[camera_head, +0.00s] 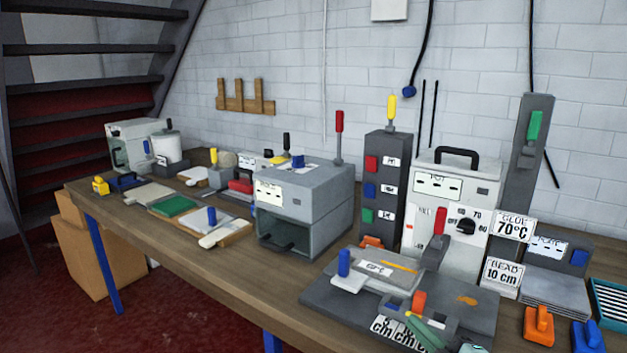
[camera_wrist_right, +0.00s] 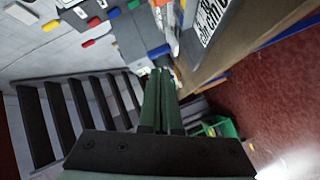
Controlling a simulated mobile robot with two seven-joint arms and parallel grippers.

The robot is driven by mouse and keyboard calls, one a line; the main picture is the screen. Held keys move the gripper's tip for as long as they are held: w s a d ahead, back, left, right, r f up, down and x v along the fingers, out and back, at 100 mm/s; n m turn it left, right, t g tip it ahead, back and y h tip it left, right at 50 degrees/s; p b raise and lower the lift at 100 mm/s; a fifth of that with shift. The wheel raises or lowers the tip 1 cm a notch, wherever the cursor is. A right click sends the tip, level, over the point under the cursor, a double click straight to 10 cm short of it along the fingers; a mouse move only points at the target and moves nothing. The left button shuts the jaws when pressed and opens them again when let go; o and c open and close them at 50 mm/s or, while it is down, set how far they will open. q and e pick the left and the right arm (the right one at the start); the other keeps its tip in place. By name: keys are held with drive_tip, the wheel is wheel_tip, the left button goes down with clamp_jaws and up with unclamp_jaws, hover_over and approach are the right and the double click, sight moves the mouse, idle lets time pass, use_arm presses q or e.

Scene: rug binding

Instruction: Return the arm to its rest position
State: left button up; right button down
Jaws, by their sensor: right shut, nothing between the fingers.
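My right gripper (camera_head: 412,322) shows at the bottom edge of the head view, its green fingers in front of the dark grey plate fixture (camera_head: 478,322) at the bench's front edge. In the right wrist view the two long green fingers (camera_wrist_right: 158,72) lie side by side, shut and empty. I cannot tell from these views whether the fingertips touch the fixture or its label. Most of the right arm is out of view. My left gripper and arm are not in view.
The wooden bench (camera_head: 215,266) is crowded with a grey oven box (camera_head: 322,200), a white pot unit (camera_head: 448,188) and a tall button tower (camera_head: 384,146). An orange-handled tool (camera_head: 538,325) lies at the right. The red floor (camera_head: 130,325) in front is open.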

drive_tip(key=s+f+m+g+h+p, duration=0.1)
drive_tip(key=s+f+m+g, duration=0.2)
drive_tip(key=s+f+m, duration=0.4)
drive_tip(key=s+a+f+m+g+h+p, duration=0.1)
drive_tip(key=s+f+m, duration=0.6)
drive_tip(key=s+f, duration=0.9)
wheel_tip(320, 180, down, 5)
drive_tip(key=shift+s+a+r+g+p, duration=0.15)
drive_tip(key=shift+g+p, duration=0.3)
drive_tip(key=shift+g, duration=0.45)
